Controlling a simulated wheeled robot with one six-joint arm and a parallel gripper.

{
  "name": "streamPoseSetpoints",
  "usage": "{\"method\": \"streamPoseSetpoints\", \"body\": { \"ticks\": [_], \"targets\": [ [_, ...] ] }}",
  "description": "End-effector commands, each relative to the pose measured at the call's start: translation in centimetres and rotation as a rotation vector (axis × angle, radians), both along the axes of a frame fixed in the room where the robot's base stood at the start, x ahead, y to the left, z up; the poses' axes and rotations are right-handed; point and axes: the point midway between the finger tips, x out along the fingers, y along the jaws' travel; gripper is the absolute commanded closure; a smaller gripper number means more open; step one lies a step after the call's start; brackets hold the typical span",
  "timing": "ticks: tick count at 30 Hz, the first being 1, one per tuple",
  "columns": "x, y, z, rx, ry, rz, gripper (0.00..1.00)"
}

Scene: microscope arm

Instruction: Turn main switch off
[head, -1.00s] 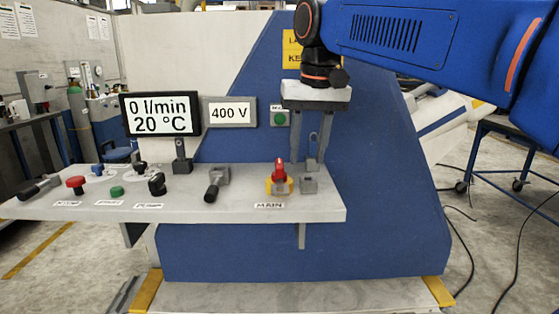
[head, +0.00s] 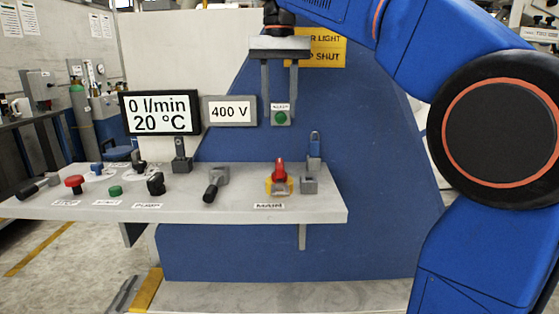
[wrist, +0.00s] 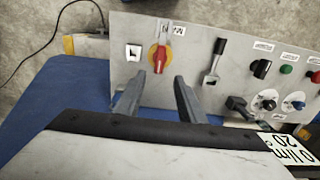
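The main switch (head: 280,172) has a red handle on a yellow base, above the MAIN label (head: 269,206) on the grey console shelf. Its handle points away from the shelf's front edge. The wrist view shows the switch (wrist: 158,58) just beyond my fingertips, roughly between them. My gripper (head: 279,120) is open and empty, above and behind the switch, its two fingers pointing down and apart. The open fingers also show in the wrist view (wrist: 157,82).
Left along the shelf (head: 235,207) are a black-handled lever (head: 215,184), several knobs and buttons, and a red button (head: 75,183). Two displays (head: 160,113) (head: 230,112) read 0 l/min, 20 °C and 400 V. A green light (head: 281,118) shows between my fingers.

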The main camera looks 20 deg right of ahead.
Motion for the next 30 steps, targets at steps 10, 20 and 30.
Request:
{"method": "streamPoseSetpoints", "body": {
  "ticks": [10,20,30],
  "targets": [
    [-0.1,0.0,-6.3,0.000,0.002,0.000,0.64],
    [-0.1,0.0,-11.7,-0.001,0.001,0.000,0.64],
    [0.0,0.0,-13.9,0.000,0.001,0.000,0.64]
  ]
}}
